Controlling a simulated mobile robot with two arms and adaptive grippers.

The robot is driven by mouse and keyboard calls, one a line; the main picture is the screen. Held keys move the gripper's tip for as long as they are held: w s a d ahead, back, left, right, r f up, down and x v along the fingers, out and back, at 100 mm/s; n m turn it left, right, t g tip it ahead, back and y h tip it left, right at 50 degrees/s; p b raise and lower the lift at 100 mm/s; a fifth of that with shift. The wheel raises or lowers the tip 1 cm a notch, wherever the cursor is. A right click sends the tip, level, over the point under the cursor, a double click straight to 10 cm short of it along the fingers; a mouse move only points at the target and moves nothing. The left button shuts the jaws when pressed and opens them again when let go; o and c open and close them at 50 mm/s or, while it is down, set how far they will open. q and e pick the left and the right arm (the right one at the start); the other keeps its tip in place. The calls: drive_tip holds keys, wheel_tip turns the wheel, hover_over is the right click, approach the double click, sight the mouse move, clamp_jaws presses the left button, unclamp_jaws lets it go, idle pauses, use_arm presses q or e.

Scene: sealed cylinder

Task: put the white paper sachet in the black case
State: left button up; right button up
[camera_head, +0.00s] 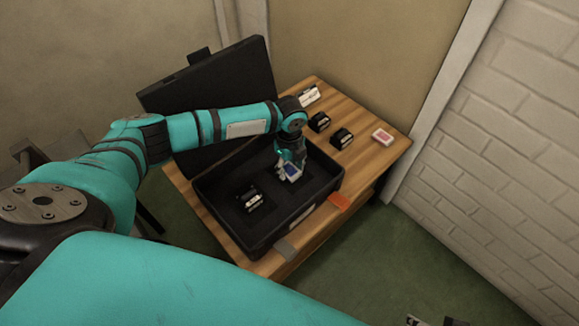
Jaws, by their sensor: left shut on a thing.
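The black case (318,201) stands open on the wooden table, its lid raised at the back left. My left gripper (289,166) points down over the right part of the case and is shut on a small white packet with a blue patch (292,173), which looks like the white paper sachet. The fingers hide part of it. I cannot tell whether it touches the case floor. A small dark part at the bottom edge may be my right gripper (447,321); its fingers are cut off.
A black-and-white item (250,200) lies in the case's left part. On the table (369,157) behind the case are a white item (308,95), two black items (319,122) (341,138) and a white-and-red packet (383,136). Orange (339,201) and grey (285,249) tabs lie at the front.

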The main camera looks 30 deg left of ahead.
sight(290, 169)
use_arm(q)
drive_tip(key=shift+f, duration=0.15)
drive_tip(key=o, duration=0.9)
drive_tip(key=shift+o, duration=0.2)
use_arm(e)
drive_tip(key=shift+r, duration=0.1)
use_arm(q)
drive_tip(key=shift+r, duration=0.5)
wheel_tip(290, 169, up, 11)
drive_tip(key=p, duration=0.3)
drive_tip(key=shift+r, duration=0.15)
use_arm(e)
wheel_tip(290, 169, down, 12)
drive_tip(key=shift+w+a+g, duration=0.15)
drive_tip(key=shift+w+g, duration=0.1)
drive_tip(key=shift+g, duration=0.05)
